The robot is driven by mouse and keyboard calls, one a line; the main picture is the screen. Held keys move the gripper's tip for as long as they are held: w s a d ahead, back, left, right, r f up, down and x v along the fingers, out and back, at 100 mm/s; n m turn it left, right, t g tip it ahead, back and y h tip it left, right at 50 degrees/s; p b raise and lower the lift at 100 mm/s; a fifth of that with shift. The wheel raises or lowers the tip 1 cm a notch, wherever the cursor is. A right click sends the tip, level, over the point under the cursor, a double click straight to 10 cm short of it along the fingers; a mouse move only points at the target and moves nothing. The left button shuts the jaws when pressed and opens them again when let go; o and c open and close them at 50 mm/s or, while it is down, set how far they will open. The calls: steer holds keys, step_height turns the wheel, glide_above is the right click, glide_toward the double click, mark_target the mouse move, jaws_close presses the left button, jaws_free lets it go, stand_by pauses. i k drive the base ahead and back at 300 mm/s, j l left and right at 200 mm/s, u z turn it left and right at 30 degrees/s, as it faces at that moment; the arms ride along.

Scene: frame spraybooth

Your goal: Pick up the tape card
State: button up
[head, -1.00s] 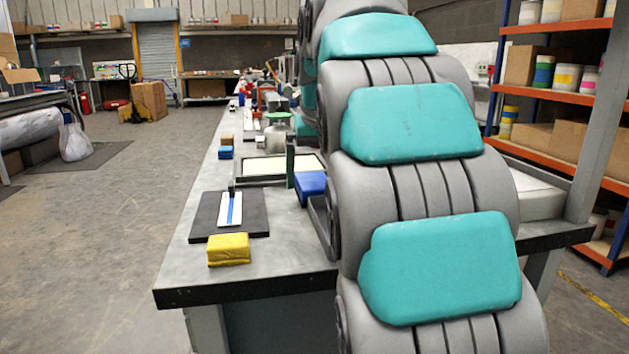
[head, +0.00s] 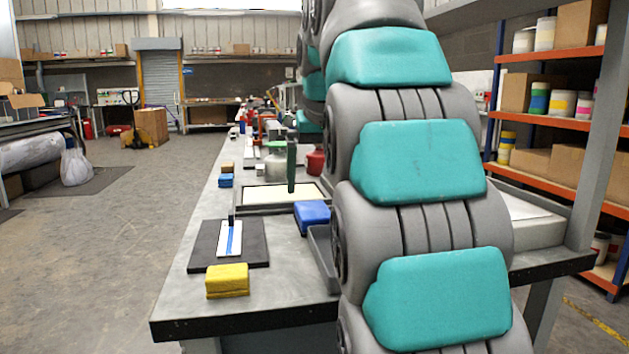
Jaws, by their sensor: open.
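The tape card (head: 229,239), a small white card with a blue stripe along it, lies on a dark square mat (head: 200,258) near the front left of the grey workbench. Nothing covers most of the card; a thin dark upright piece stands at its far end. My large grey and teal arm fills the middle right of the head view. I cannot make out my gripper; the arm's far end is out of the picture or hidden.
A yellow block (head: 228,282) lies just in front of the mat. Behind are a blue block (head: 312,217), a shallow tray with a pale inside (head: 270,196) and a dark green upright (head: 292,168). Shelving (head: 560,120) stands right.

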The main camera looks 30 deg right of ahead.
mark_target(229, 245)
steer(key=k, duration=1)
